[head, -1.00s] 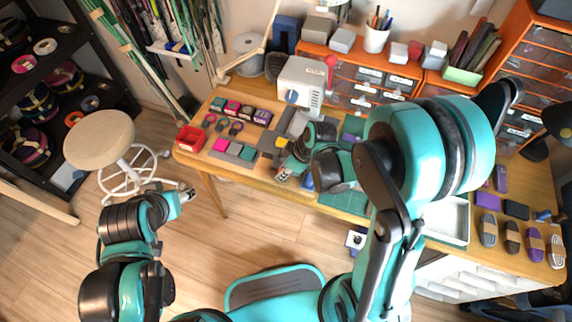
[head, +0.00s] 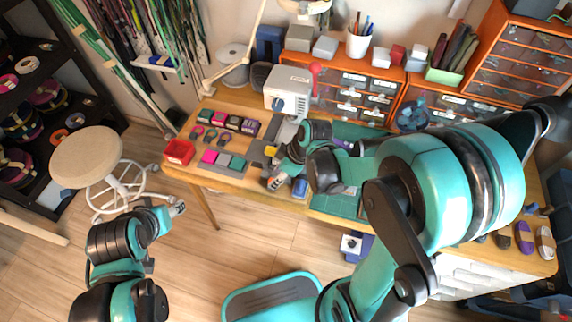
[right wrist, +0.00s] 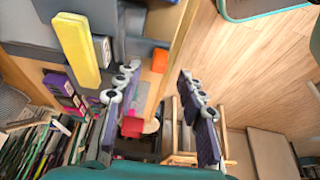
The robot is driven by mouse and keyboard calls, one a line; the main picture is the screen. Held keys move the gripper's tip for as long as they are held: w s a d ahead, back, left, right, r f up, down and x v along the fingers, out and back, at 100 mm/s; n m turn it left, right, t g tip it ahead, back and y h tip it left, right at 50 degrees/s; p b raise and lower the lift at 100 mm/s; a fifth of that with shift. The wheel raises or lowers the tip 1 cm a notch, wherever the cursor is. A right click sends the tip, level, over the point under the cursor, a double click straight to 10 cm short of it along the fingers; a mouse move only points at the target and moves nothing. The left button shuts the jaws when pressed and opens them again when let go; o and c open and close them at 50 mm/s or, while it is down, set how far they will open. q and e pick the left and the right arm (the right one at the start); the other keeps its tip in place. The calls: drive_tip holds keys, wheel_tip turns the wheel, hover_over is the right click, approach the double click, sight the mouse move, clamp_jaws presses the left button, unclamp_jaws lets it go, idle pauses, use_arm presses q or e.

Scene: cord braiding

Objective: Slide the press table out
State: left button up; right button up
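The white press (head: 290,92) with a red lever stands at the back of the wooden table. I cannot tell how far the press table is out. In the right wrist view, a yellow bar (right wrist: 78,45) lies on a grey part beside the fingers. My right gripper (head: 275,183) is in front of the press near the table's front edge; its fingers (right wrist: 158,100) are apart and empty. My left gripper (head: 179,208) hangs over the floor, left of the table, too small to read.
A red bin (head: 179,152) and several coloured blocks lie at the table's left end. A green mat (head: 335,201) lies right of my right gripper. Orange drawers (head: 350,95) line the back. A round stool (head: 87,157) stands left; the floor between is clear.

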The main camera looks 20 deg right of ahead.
drive_tip(key=v, duration=0.8)
drive_tip(key=shift+s, duration=0.1)
idle(0.3)
drive_tip(key=s+d+r+m+t+h, duration=0.3)
drive_tip(key=s+r+m+t, duration=0.1)
drive_tip(key=m, duration=0.7)
drive_tip(key=s+r, duration=0.1)
drive_tip(key=s, duration=0.1)
drive_tip(key=shift+s+d+t+h, duration=0.25)
drive_tip(key=shift+s+t+h, duration=0.05)
drive_tip(key=shift+s+t, duration=0.1)
